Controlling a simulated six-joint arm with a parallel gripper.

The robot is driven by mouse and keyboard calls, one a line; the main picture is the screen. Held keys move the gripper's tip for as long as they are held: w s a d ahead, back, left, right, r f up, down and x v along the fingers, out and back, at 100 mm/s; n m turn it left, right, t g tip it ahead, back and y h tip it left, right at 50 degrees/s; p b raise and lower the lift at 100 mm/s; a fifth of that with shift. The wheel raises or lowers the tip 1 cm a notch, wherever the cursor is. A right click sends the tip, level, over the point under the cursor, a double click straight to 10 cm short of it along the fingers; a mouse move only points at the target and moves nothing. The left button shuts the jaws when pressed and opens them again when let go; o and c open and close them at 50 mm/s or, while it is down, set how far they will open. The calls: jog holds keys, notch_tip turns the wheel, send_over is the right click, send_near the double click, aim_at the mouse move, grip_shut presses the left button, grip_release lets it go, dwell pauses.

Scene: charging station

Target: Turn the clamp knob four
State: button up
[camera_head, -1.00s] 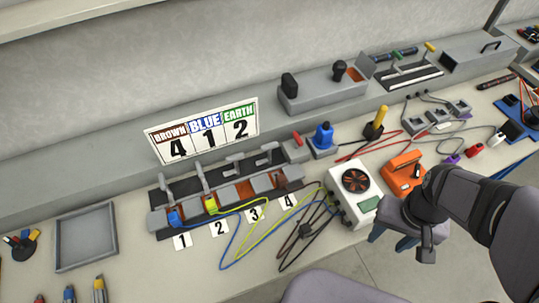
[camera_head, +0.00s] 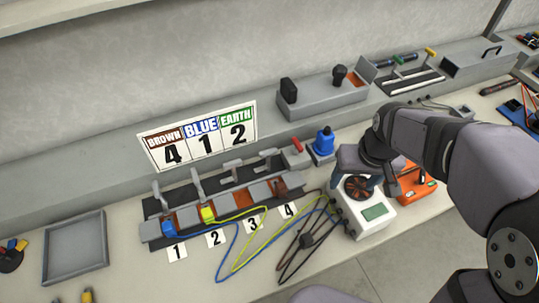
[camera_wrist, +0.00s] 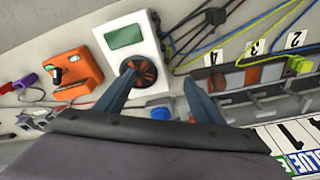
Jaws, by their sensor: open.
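The row of clamps stands on a dark strip, numbered 1 to 4. Clamp four (camera_head: 264,190), at its right end by the white 4 label (camera_head: 288,210), has a grey lever-like knob (camera_head: 268,154) at its back. In the wrist view the 4 label (camera_wrist: 214,58) shows just beyond my right finger, which partly covers clamp four. My gripper (camera_head: 362,182) is open and empty above the white box with an orange dial (camera_head: 357,188), right of clamp four. In the wrist view my gripper (camera_wrist: 160,78) has its left fingertip over the dial (camera_wrist: 140,72); contact is unclear.
Blue (camera_head: 168,229) and yellow (camera_head: 208,214) plugs sit at clamps 1 and 2, with wires looping in front. A sign (camera_head: 198,135) reads brown 4, blue 1, earth 2. A blue-topped object (camera_head: 324,140) and an orange device (camera_head: 416,183) are near my gripper.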

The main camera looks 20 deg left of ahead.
jog(key=w+a+n+y+b, duration=0.15)
jog(key=w+a, duration=0.25)
jog(key=a, duration=0.7)
jog(key=n+t+b, duration=0.1)
jog(key=n+b, duration=0.1)
jog(key=n, duration=0.1)
send_near(268, 151)
jog(key=shift+y, duration=0.45)
jog(key=shift+d+p+x, duration=0.2)
jog(key=shift+p+x, duration=0.1)
jog(key=shift+x, duration=1.65)
jog(key=shift+d+p+x, duration=0.25)
jog(key=shift+x, duration=1.75)
jog(key=shift+c, duration=0.2)
jog(key=c, duration=1)
